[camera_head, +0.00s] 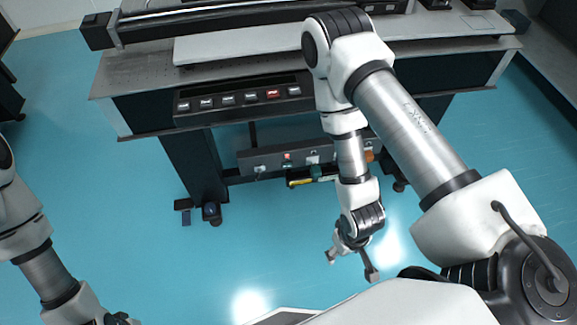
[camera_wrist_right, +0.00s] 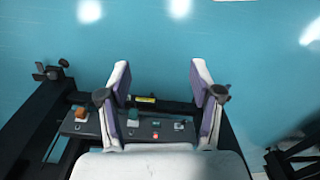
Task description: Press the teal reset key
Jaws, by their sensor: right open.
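A small teal block (camera_wrist_right: 133,117), which looks like the teal key, sits on a dark low panel (camera_wrist_right: 105,126) in the right wrist view. It shows between my right gripper's fingers, close to the left one. In the head view a dark green part (camera_head: 319,172) shows at the lower panel (camera_head: 247,160), partly beside my right arm; I cannot tell its shape. My right gripper (camera_head: 351,266) is open and empty, pointing down, below and nearer than the lower panel; it also shows in the right wrist view (camera_wrist_right: 163,84). My left arm is at the lower left, its fingertips out of view.
The lower panel also bears an orange block (camera_wrist_right: 81,114), a red button (camera_wrist_right: 155,135) and a pale switch (camera_wrist_right: 179,126). An upper panel (camera_head: 215,116) on the table's (camera_head: 135,85) front edge has several dark keys and a red key (camera_head: 273,94). The blue floor in front is clear.

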